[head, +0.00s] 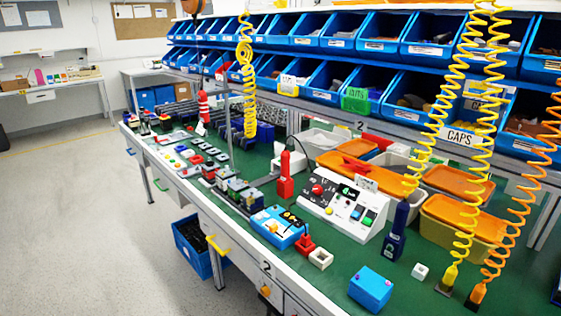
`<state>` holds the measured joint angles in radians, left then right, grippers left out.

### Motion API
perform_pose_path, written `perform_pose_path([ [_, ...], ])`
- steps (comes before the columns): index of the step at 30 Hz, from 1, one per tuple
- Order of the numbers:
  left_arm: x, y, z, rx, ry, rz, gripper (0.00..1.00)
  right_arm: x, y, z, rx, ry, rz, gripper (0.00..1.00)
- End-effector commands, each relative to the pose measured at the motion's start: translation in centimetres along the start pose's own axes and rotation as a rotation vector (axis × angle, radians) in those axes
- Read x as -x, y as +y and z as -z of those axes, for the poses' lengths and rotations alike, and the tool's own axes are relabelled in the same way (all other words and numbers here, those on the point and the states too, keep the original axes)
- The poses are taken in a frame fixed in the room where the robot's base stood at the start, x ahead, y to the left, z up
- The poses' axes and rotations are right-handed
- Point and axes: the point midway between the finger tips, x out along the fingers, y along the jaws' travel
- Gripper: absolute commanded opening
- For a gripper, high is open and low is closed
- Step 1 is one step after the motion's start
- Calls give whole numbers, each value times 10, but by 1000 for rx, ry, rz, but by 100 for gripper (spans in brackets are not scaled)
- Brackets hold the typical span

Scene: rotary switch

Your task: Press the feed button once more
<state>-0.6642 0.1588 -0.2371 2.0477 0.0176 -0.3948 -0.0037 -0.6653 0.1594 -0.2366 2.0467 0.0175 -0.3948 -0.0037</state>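A white sloped control box (343,206) stands on the green bench top right of centre. It carries a red knob, a small dark display and several coloured buttons. Neither of my grippers is in view.
A red upright tool (286,176), a dark blue upright tool (396,232), a small white open block (321,258) and a blue block (371,289) stand around the control box. Yellow and orange coiled hoses (452,110) hang at the right. Blue bins (375,38) line the back.

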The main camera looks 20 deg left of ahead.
Motion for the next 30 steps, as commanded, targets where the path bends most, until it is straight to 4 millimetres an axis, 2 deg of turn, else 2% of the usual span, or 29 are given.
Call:
perform_pose_path([
  [2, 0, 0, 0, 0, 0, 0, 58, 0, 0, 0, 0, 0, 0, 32],
  [23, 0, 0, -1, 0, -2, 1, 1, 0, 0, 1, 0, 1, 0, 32],
  [30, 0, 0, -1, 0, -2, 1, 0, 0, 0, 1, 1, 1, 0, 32],
])
